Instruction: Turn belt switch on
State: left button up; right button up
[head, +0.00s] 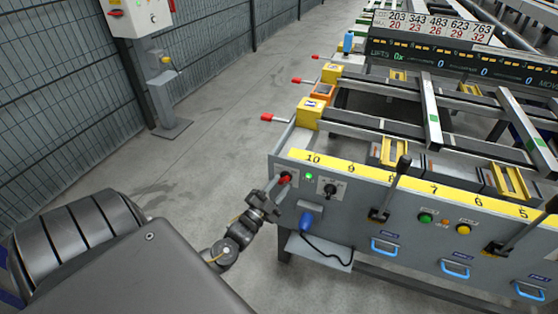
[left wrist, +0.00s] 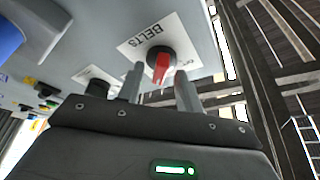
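The belt switch (left wrist: 161,64) is a red-handled rotary knob on a white plate lettered BELTS in the left wrist view. In the head view the red knob (head: 286,178) sits at the left end of the table's grey front panel. My left gripper (head: 273,187) is right at it. In the left wrist view the two fingers of my left gripper (left wrist: 160,85) are apart, with the red handle showing between and just beyond them. I cannot tell whether they touch it. My right gripper is in neither view.
A lit green lamp (head: 308,177) and a black rotary switch (head: 330,189) are right of the knob. A blue handheld device (head: 306,219) hangs below. Black levers (head: 393,186) stick out farther right.

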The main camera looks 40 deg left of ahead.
pick_arm(q)
jog(key=v, duration=1)
jog(key=shift+s+b, duration=0.35)
jog(key=shift+b, duration=0.1)
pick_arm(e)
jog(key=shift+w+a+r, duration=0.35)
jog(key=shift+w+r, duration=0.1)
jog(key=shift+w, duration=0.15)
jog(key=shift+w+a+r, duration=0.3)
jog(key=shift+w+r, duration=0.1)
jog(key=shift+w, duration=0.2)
pick_arm(q)
jog(key=shift+f, duration=0.1)
